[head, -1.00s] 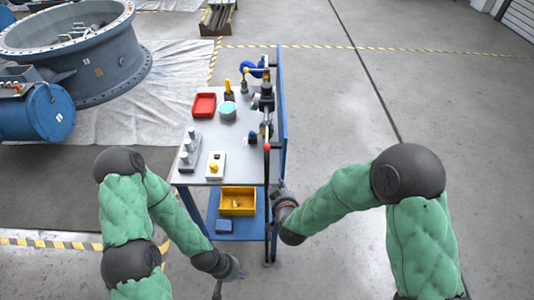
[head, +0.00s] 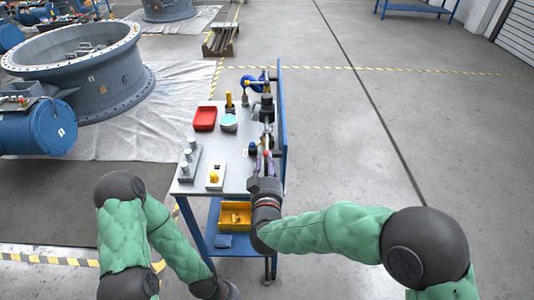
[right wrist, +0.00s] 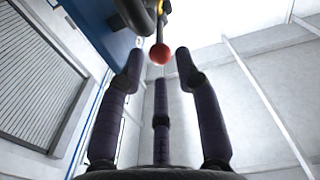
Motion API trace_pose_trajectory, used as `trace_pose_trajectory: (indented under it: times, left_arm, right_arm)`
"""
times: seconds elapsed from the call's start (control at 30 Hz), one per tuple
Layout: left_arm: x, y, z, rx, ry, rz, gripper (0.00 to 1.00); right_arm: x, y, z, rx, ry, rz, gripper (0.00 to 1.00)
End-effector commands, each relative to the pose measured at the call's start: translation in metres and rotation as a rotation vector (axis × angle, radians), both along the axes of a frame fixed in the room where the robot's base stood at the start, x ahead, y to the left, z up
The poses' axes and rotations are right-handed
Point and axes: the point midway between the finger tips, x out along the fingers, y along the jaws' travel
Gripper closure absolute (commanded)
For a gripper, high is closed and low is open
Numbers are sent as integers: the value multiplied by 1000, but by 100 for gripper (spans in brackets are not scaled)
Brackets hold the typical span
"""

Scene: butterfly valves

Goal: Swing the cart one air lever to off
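The cart (head: 212,182) stands ahead with a blue upright panel along its right side. In the right wrist view, a red ball knob (right wrist: 160,55) on a dark rod, the air lever's end as it appears, hangs between my fingertips. My right gripper (head: 264,182) is at the cart's near right corner, beside the panel. Its fingers are spread open around the knob, with visible gaps and no grip. In the head view the gripper hides most of the lever. My left arm ends at the bottom edge, and its gripper is out of frame.
The cart top holds a red tray (head: 204,118), a round teal-topped container (head: 229,122), a grey block with several knobs (head: 186,163) and a white box with a yellow knob (head: 215,176). A yellow bin (head: 235,215) sits below. Floor right of the panel is clear.

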Motion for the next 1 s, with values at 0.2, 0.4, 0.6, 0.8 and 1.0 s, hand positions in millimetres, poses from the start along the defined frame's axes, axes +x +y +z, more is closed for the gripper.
trace_pose_trajectory:
  times: [0.2, 0.4, 0.6, 0.8, 1.0]
  left_arm:
    - [0, 0, -10, 0, 0, 0, 100]
    - [0, 0, -13, 0, 1, 0, 100]
    - [0, 0, -14, 0, 0, 0, 100]
    - [0, 0, -13, 0, 0, 0, 100]
    - [0, 0, -13, 0, 0, 0, 100]
  right_arm:
    - [36, -1, -2, 2, 0, -2, 66]
    - [54, 0, -1, 0, 0, 0, 66]
    - [58, 0, 0, 0, 0, 1, 66]
    - [58, 0, 0, 0, 0, 1, 77]
    - [57, 0, 0, 1, 1, 1, 100]
